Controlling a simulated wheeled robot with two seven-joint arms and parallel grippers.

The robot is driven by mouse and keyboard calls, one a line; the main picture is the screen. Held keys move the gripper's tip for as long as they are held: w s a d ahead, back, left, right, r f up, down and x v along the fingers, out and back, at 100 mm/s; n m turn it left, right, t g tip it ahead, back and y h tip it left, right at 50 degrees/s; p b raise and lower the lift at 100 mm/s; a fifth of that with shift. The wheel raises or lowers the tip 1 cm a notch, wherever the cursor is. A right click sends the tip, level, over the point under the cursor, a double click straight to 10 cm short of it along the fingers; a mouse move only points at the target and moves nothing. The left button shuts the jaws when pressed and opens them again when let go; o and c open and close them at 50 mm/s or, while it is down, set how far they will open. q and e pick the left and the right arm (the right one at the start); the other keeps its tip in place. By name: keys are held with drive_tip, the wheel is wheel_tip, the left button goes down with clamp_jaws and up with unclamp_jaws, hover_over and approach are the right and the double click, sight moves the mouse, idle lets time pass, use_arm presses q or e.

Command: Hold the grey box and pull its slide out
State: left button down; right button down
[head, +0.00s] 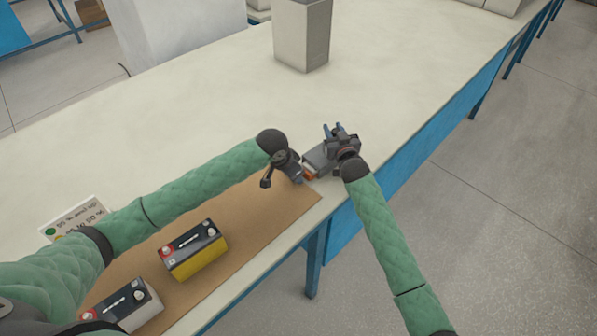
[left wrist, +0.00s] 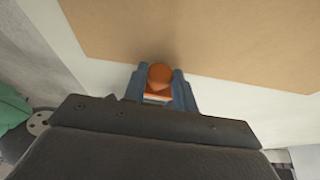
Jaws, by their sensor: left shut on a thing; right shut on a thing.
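The grey box (head: 317,158) sits at the front edge of the table, just past the end of the brown mat. My right gripper (head: 337,137) is shut on the box from its right side. My left gripper (head: 300,175) is at the left end of the box, shut on the slide's orange end (head: 309,174). In the left wrist view, the orange knob (left wrist: 160,75) sits between the blue fingertips of my left gripper (left wrist: 160,88). How far the slide stands out of the box is hard to tell, as the grippers hide part of it.
The brown mat (head: 262,215) holds a yellow-and-black battery (head: 194,252) and a grey-and-black battery (head: 127,307). A tall grey block (head: 302,35) stands farther back. The table (head: 215,120) between is clear.

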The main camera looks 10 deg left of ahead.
use_arm(q)
drive_tip(key=s+a, duration=0.4)
drive_tip(key=s, duration=0.1)
drive_tip(key=shift+s+a, duration=0.15)
use_arm(e)
drive_tip(key=shift+d, duration=0.1)
use_arm(q)
drive_tip(key=c, duration=1.1)
unclamp_jaws()
drive_tip(key=v, duration=1.2)
